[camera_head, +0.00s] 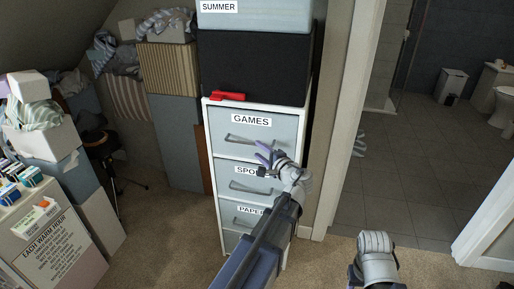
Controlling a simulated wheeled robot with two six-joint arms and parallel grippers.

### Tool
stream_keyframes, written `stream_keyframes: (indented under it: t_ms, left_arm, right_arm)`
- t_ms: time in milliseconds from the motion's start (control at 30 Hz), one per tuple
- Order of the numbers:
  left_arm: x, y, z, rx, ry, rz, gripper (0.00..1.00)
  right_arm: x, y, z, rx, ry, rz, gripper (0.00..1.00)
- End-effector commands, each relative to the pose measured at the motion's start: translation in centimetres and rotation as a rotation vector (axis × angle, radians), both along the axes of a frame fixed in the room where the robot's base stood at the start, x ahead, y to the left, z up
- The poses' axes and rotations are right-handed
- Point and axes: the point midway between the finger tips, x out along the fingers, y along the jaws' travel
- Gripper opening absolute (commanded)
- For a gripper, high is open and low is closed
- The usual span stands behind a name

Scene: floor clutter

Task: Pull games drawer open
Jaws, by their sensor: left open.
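The games drawer (225,149) is the top drawer of a narrow white drawer unit. It has a pale grey-blue front, a "GAMES" label and a silver bar handle (240,138). The drawer looks closed, level with the unit's front. My left gripper (263,157) is open and empty, just below and in front of the handle's right end. I cannot tell whether it touches the drawer. My left wrist and forearm cover part of the lower drawers. Part of my right arm shows at the bottom right, but its gripper is out of view.
Drawers labelled "SPO…" (226,180) and "PAPE…" lie below. A red object (228,96) lies on the unit, beside a black box (250,62). A door frame (346,120) stands close on the right. Boxes and a signboard (50,240) crowd the left. Carpet before the unit is clear.

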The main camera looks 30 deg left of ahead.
Motion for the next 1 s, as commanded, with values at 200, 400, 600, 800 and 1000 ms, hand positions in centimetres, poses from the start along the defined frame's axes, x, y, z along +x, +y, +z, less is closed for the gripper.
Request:
stream_keyframes:
  t_ms: [200, 400, 600, 800, 1000]
  left_arm:
    - [1.8, 2.7, -0.6, -0.002, -0.001, 0.003, 0.45]
    - [3.1, 5.1, -1.0, -0.003, -0.001, 0.004, 0.45]
    - [3.7, 6.1, -1.1, -0.004, -0.001, 0.002, 0.45]
    - [3.8, 6.3, -1.1, -0.003, 0.0, 0.002, 0.45]
    - [3.7, 6.3, -1.1, -0.003, 0.0, 0.002, 0.34]
  right_arm:
    - [0.0, 0.0, -0.6, 0.0, 0.0, 0.0, 0.5]
    - [0.0, 0.0, -0.9, 0.0, 0.0, 0.0, 0.5]
    - [0.0, 0.0, -1.0, 0.0, 0.0, 0.0, 0.5]
    - [0.0, 0.0, -1.0, 0.0, 0.0, 0.0, 0.5]
    - [0.0, 0.0, -1.0, 0.0, 0.0, 0.0, 0.5]
